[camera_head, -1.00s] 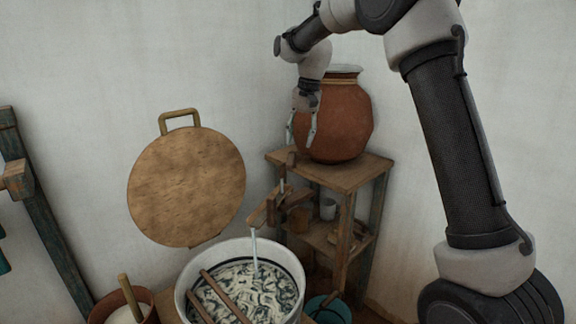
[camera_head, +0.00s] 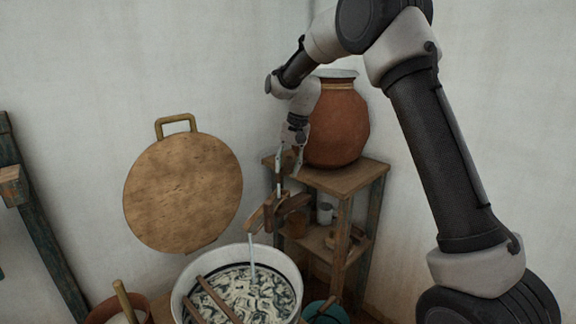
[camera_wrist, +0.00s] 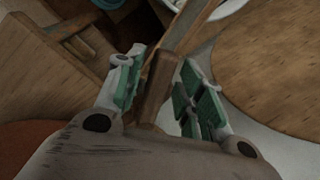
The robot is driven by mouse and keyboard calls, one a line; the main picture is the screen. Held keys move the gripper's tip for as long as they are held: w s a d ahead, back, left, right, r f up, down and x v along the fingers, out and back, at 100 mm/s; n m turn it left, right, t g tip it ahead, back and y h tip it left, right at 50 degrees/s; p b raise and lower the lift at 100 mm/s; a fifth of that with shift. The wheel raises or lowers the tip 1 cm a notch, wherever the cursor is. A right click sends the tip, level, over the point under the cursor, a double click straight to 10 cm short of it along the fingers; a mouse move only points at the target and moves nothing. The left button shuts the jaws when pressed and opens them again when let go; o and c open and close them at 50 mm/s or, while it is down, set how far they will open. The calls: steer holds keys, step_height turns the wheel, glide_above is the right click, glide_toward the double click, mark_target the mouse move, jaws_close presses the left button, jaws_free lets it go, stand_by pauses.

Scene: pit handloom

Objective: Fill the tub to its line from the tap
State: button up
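The round pale tub (camera_head: 179,296) stands at the bottom centre in the head view, holding liquid and pale wavy strands. A dark line runs around its inner wall; I cannot tell exactly how the liquid stands against it. The wooden tap (camera_head: 266,213) is above it, and a thin water stream (camera_head: 254,249) falls from the tap into the tub. My gripper (camera_head: 289,163) is just above the tap, pointing down. In the wrist view, its green-padded fingers are open on either side of a wooden handle (camera_wrist: 154,84), with a gap at the right finger.
Two sticks (camera_head: 214,296) lie across the tub. A clay pot (camera_head: 340,127) stands on a wooden shelf (camera_head: 346,181) right of my gripper. A round wooden board (camera_head: 183,192) is at the wall. A teal bucket (camera_head: 327,312) and a brown pot (camera_head: 103,311) flank the tub.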

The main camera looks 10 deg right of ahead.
jaws_close()
steer(key=shift+d, duration=0.15)
steer(key=w+d+n+g, duration=0.1)
steer(key=d+n, duration=0.5)
steer(key=n, duration=0.4)
steer(key=shift+w+g, duration=0.2)
steer(key=shift+g, duration=0.2)
steer(key=shift+d, duration=0.1)
steer(key=shift+o, duration=1.7)
jaws_free()
